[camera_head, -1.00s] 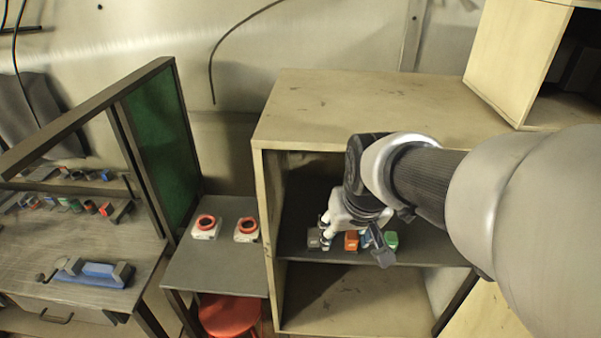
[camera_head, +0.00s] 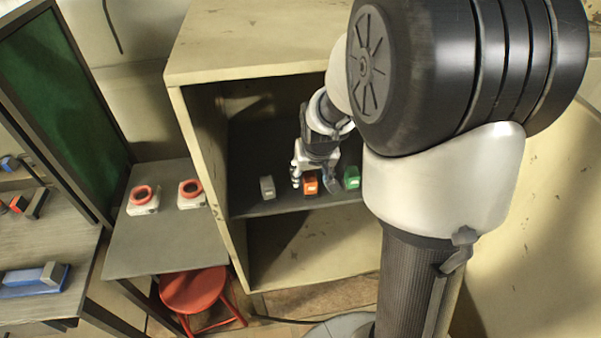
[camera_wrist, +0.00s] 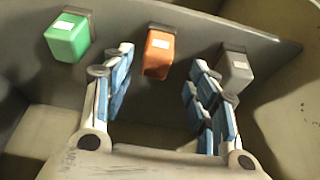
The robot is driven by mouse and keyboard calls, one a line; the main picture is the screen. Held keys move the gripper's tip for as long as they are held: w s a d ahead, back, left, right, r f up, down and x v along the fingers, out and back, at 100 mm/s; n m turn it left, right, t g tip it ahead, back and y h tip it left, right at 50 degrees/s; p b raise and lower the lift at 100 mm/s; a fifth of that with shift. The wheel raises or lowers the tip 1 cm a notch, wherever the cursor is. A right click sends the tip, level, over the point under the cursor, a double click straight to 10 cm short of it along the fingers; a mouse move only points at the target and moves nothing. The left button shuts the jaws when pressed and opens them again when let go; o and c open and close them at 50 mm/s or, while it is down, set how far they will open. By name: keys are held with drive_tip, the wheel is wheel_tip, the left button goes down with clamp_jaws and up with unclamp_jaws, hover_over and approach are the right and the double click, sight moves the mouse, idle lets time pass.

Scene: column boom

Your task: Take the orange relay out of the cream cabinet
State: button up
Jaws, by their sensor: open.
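The orange relay (camera_head: 310,186) sits on the dark shelf of the cream cabinet (camera_head: 205,120), between a grey relay and a green one. In the wrist view the orange relay (camera_wrist: 158,52) shows at the top middle, ahead of and between the open fingers. My gripper (camera_wrist: 160,88) is open and empty, with blue-padded fingers apart on either side. In the head view my gripper (camera_head: 313,172) is inside the cabinet's upper compartment, right by the orange relay and partly covering it. I cannot see any contact.
A grey relay (camera_head: 267,187) and a green relay (camera_head: 351,177) stand close on either side. The cabinet's side wall and top bound the space. A grey side table (camera_head: 150,240) with two red-ringed white devices stands left, above a red stool (camera_head: 195,290).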

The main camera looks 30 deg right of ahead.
sight(310, 177)
drive_tip(key=x, duration=0.5)
drive_tip(key=shift+w+d+b, duration=0.35)
drive_tip(key=shift+b, duration=0.05)
drive_tip(key=shift+c, duration=0.4)
drive_tip(key=c, duration=1.1)
